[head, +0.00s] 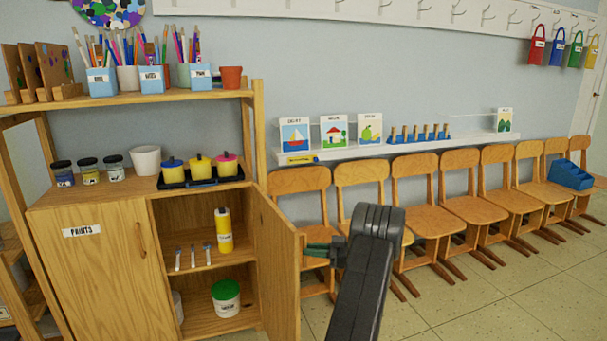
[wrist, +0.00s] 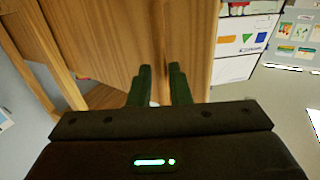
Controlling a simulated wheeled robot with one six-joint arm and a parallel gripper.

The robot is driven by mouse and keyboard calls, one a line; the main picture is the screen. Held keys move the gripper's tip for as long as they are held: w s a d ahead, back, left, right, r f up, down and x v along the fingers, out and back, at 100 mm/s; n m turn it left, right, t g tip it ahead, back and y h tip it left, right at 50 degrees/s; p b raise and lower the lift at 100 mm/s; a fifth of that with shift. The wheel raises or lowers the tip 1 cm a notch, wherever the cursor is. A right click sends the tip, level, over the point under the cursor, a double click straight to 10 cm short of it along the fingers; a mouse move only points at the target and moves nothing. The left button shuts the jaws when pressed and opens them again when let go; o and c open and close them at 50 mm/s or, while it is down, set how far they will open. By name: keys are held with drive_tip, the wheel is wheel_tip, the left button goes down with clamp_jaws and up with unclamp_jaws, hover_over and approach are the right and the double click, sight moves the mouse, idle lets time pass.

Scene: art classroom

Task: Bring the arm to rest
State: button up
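My gripper (head: 318,250) is at the free edge of the open right cabinet door (head: 284,270) in the head view. My dark arm reaches up to it from the bottom of the picture. In the wrist view the two green fingers of my gripper (wrist: 160,82) stand apart with a gap between them. Wood of the door (wrist: 190,45) shows beyond and between the fingers. I cannot tell whether the fingers touch the door. No loose object shows between them.
The wooden cabinet (head: 100,270) stands at left, its right compartment open, with a yellow bottle (head: 223,232) and a green-lidded tub (head: 226,297) inside. A row of wooden chairs (head: 430,215) lines the wall behind my arm. The tiled floor (head: 520,290) at right is clear.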

drive_tip(key=shift+a, duration=1.3)
drive_tip(key=shift+w, duration=0.1)
